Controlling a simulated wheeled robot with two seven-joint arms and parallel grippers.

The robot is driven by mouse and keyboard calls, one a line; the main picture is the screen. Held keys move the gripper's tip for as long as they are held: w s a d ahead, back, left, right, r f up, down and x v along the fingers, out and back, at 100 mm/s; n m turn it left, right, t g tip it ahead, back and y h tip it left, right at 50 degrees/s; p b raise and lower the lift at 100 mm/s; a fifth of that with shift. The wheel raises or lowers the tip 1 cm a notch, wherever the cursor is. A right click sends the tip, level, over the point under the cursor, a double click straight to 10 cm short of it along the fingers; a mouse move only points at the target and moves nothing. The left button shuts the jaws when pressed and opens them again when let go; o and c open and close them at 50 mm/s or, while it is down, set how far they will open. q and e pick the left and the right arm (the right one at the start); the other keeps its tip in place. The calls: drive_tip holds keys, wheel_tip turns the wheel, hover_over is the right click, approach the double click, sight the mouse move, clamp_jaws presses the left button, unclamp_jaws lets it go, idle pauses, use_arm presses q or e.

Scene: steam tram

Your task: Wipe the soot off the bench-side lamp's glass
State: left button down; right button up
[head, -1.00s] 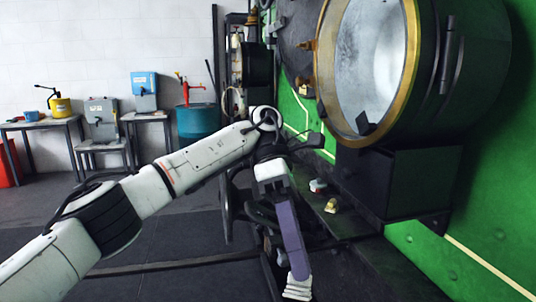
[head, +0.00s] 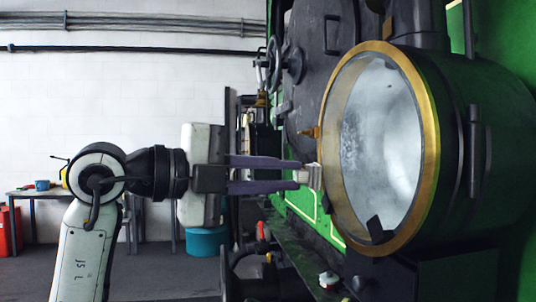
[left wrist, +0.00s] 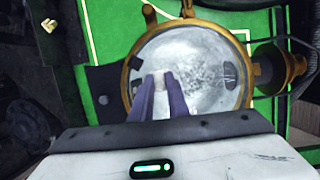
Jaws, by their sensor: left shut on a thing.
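The large round lamp has a brass rim (head: 432,150) and a pale, cloudy glass (head: 390,130). Grey mottled smudges show on the glass, also in the left wrist view (left wrist: 200,75). My left gripper (head: 296,175) is level and points at the lamp, its purple fingers shut on a small whitish folded cloth (head: 312,177). The cloth is at the rim's left edge in the head view. In the left wrist view the cloth (left wrist: 158,80) overlaps the glass left of its middle. I cannot tell if it touches. My right gripper is out of view.
A dark tab (head: 376,230) stands at the glass's lower edge. A brass fitting (head: 309,133) juts out just above the cloth. A teal barrel (head: 205,242) stands behind my arm.

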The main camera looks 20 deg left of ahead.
use_arm(q)
drive_tip(key=a+r+n+t, duration=0.2)
drive_tip(key=a+r, duration=0.1)
drive_tip(key=a, duration=0.1)
drive_tip(key=w+d+y+p, duration=0.1)
drive_tip(key=w+d, duration=0.3)
drive_tip(key=d, duration=0.1)
drive_tip(key=shift+d+r, duration=0.2)
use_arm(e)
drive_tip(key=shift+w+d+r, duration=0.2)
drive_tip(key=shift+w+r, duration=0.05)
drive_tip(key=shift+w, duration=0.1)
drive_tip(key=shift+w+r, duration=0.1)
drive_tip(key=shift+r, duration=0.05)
use_arm(q)
drive_tip(key=shift+w+d+p, duration=0.3)
drive_tip(key=shift+w+d, duration=0.05)
drive_tip(key=shift+d, duration=0.15)
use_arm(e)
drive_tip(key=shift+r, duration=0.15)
use_arm(q)
drive_tip(key=shift+s+m, duration=0.1)
drive_tip(key=shift+m, duration=0.2)
